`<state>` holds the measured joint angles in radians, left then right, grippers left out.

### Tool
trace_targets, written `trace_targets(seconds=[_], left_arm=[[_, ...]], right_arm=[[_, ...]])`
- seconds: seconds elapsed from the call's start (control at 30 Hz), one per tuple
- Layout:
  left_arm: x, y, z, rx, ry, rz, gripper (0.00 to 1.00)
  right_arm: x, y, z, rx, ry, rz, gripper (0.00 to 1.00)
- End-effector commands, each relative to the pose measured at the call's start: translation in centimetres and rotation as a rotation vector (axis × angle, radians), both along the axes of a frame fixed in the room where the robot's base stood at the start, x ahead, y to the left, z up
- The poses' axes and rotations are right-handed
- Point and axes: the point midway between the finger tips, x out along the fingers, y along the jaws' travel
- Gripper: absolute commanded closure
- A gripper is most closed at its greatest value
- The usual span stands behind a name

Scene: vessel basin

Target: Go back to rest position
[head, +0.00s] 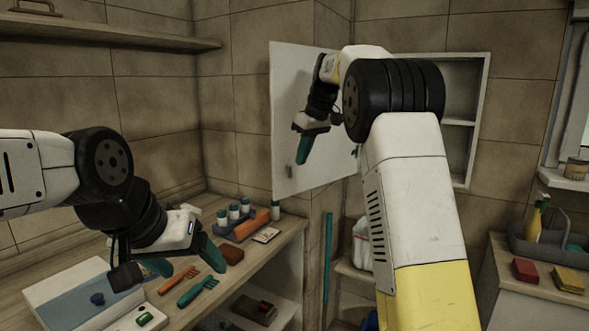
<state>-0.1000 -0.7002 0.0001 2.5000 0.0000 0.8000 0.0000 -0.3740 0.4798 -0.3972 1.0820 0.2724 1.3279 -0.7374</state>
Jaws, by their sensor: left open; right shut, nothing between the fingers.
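My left gripper (190,267) is at the lower left, over the wooden counter (285,237). Its two teal fingers are spread apart with nothing between them. My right gripper (302,152) is raised in the middle of the view, in front of the open white cabinet door (290,95). Its teal fingers are together and hold nothing. I cannot tell whether it touches the door. My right arm hides part of the white wall cabinet (481,95).
An orange hand fork (178,280) and a teal one (198,290) lie below my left gripper. A rack (232,229) of capped bottles stands behind them. A box (60,285) is at the lower left. A grey caddy (535,243) stands at right. A shelf (110,35) spans the upper left.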

Motion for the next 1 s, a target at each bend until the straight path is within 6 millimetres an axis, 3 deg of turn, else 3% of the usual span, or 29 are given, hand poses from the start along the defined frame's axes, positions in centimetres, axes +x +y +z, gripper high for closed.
trace_targets(seconds=[0.1,0.3,0.47,0.6,0.77,1.0], left_arm=[[0.0,0.0,0.0,0.000,0.000,0.000,0.22],[0.0,0.0,0.0,0.000,0.000,0.000,0.22],[0.0,0.0,0.0,0.000,0.000,0.000,0.22],[0.0,0.0,0.0,0.000,0.000,0.000,0.22],[0.0,0.0,0.0,0.000,0.000,0.000,0.22],[0.0,0.0,0.0,0.000,0.000,0.000,0.22]], right_arm=[[-0.5,-0.4,1.6,0.001,-0.001,0.000,1.00],[-1.4,-1.1,3.0,0.008,0.000,-0.015,1.00],[-4.9,-3.4,3.9,0.063,0.003,-0.111,1.00],[-10.8,-5.6,4.0,0.129,0.003,-0.237,1.00],[-18.3,-6.7,2.7,0.184,-0.008,-0.364,1.00],[-29.5,-6.8,-2.4,0.220,-0.052,-0.525,1.00]])
